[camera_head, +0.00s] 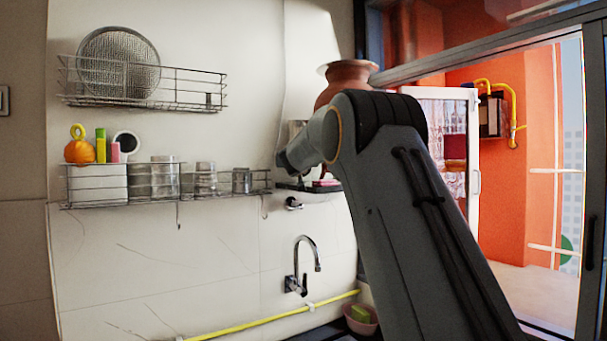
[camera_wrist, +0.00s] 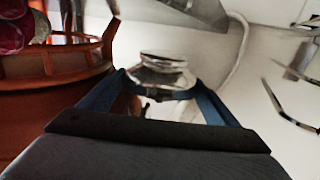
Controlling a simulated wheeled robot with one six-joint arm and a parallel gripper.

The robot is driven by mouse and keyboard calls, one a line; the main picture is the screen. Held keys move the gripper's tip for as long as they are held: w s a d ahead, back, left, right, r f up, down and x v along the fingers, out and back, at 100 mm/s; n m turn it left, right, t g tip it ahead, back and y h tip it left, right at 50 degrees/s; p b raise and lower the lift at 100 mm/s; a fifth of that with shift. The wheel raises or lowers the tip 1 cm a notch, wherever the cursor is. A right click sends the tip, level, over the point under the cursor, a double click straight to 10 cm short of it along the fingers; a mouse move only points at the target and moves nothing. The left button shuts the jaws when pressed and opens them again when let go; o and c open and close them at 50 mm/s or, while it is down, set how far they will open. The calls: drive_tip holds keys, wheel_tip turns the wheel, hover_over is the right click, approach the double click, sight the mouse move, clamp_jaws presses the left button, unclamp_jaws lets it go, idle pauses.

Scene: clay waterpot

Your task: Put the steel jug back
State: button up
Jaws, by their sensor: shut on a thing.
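My gripper (camera_wrist: 160,90) shows in the wrist view with its two blue fingers closed on the shiny steel jug (camera_wrist: 163,77). The jug sits between the fingertips, and its lower part is partly hidden by the fingers and the gripper body. The brown clay waterpot (camera_wrist: 45,92) is close at the left of the gripper in the wrist view. In the head view the clay waterpot (camera_head: 347,76) stands behind my arm, its lower part hidden. My arm hides the gripper there. A bit of steel (camera_head: 297,128) shows beside the arm; I cannot tell whether it is the jug.
A lower wire rack (camera_head: 165,197) on the wall holds several steel containers. An upper rack (camera_head: 190,95) holds a round strainer-like plate. A tap (camera_head: 301,265) is below, and a pink basin (camera_head: 360,320) stands low behind my arm. A glass door frame is at right.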

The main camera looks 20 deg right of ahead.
drive_tip(key=shift+s, duration=0.15)
drive_tip(key=shift+a+f+b, duration=0.15)
drive_tip(key=shift+a+f, duration=0.05)
drive_tip(key=shift+f, duration=0.4)
drive_tip(key=shift+a+f+b, duration=0.15)
drive_tip(key=shift+f, duration=0.4)
drive_tip(key=shift+a+f+p, duration=0.1)
drive_tip(key=shift+f+p, duration=0.1)
drive_tip(key=shift+p, duration=0.1)
drive_tip(key=shift+d+f, duration=0.2)
drive_tip(key=shift+d, duration=0.2)
drive_tip(key=shift+a+f, duration=0.3)
drive_tip(key=o, duration=1.2)
drive_tip(key=shift+o, duration=0.3)
drive_tip(key=shift+d, duration=0.2)
drive_tip(key=shift+a+b, duration=0.1)
drive_tip(key=shift+b, duration=0.3)
